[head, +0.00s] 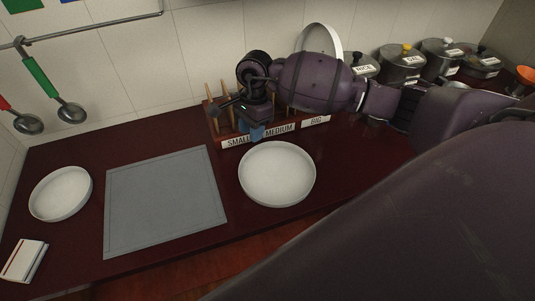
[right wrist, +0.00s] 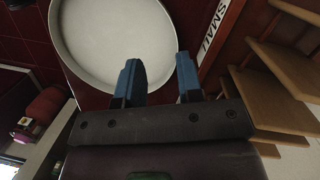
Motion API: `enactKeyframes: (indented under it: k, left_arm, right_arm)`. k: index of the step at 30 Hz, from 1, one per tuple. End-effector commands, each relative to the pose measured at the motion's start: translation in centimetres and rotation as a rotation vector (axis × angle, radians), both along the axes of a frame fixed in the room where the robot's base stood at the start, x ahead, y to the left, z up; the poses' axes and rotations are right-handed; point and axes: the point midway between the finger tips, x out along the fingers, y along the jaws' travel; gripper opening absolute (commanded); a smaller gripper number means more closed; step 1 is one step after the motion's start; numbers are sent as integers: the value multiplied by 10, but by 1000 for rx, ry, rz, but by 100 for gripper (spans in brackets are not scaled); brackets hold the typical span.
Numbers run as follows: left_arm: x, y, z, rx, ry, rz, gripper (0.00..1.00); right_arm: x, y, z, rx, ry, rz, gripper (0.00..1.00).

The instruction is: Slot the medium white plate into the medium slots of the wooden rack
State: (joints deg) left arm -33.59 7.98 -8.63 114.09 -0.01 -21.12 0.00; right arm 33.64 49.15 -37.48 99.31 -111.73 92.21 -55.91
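The wooden rack (head: 231,140) stands against the wall, with SMALL, MEDIUM and BIG labels along its front. A white plate (head: 277,173), mid-sized among the three plates seen, lies flat on the counter just in front of the rack. It also shows in the right wrist view (right wrist: 115,42). My right gripper (head: 257,132) is over the rack's front, behind that plate. In the right wrist view, its blue fingers (right wrist: 160,78) are apart with nothing between them. My arm hides part of the rack. My left gripper is out of view.
A large white plate (head: 322,40) stands upright at the rack's right end. A smaller white plate (head: 60,193) lies at far left, beside a grey mat (head: 165,200). Lidded pots (head: 402,65) line the back right. Ladles (head: 70,112) hang at left.

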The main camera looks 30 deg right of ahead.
Motion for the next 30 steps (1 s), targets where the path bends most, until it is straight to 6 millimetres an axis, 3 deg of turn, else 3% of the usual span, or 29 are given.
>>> enactKeyframes:
  k: [3,6,15,23,30]
  left_arm:
    - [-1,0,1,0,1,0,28]
    - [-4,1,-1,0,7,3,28]
    - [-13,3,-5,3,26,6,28]
    - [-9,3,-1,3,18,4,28]
    - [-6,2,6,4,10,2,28]
  right_arm:
    - [11,-24,13,-125,-24,35,34]
    - [14,-30,12,-163,-27,46,34]
    - [11,-30,-29,-162,-25,44,34]
    - [11,-28,-44,-161,-27,45,34]
    - [9,-23,-75,-160,-25,43,34]
